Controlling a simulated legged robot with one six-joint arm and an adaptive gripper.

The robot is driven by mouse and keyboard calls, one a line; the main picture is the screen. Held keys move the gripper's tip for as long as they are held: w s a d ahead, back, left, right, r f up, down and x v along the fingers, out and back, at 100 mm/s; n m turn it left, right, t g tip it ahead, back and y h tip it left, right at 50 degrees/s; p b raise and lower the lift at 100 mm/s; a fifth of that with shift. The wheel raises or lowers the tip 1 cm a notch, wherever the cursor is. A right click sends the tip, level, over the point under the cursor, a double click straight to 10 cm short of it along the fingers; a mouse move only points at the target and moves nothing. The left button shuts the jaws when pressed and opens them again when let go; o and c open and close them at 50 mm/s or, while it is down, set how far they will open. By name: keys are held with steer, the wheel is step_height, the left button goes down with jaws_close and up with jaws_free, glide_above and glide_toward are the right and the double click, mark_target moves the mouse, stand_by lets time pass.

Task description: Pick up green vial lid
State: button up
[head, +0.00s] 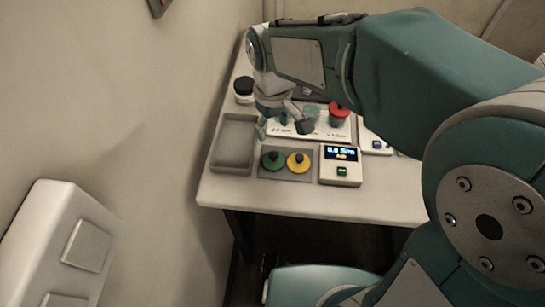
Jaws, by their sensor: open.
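A green lid (272,161) with a dark knob on top lies on the left part of a small grey pad (284,175) near the table's front edge. A yellow lid (298,162) of like shape lies just to its right on the same pad. My gripper (284,128) is open, with its fingers spread above the white labelled rack, up and a little to the right of the green lid in the picture. It looks apart from the lid and empty. Its exact height above the table is hard to tell.
An empty grey tray (234,144) lies left of the pad. A device with a lit display (341,165) stands right of it, another behind (374,141). A red-topped vial (338,114) stands on the white rack (330,132). A dark-lidded jar (244,90) stands by the wall.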

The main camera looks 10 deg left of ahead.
glide_above(273, 154)
steer(key=f, duration=0.4)
steer(key=shift+w+f, duration=0.1)
steer(key=shift+w, duration=0.2)
steer(key=f, duration=0.5)
steer(key=shift+s+f, duration=0.25)
steer(key=shift+f, duration=0.1)
steer(key=shift+c, duration=0.4)
steer(key=c, duration=0.9)
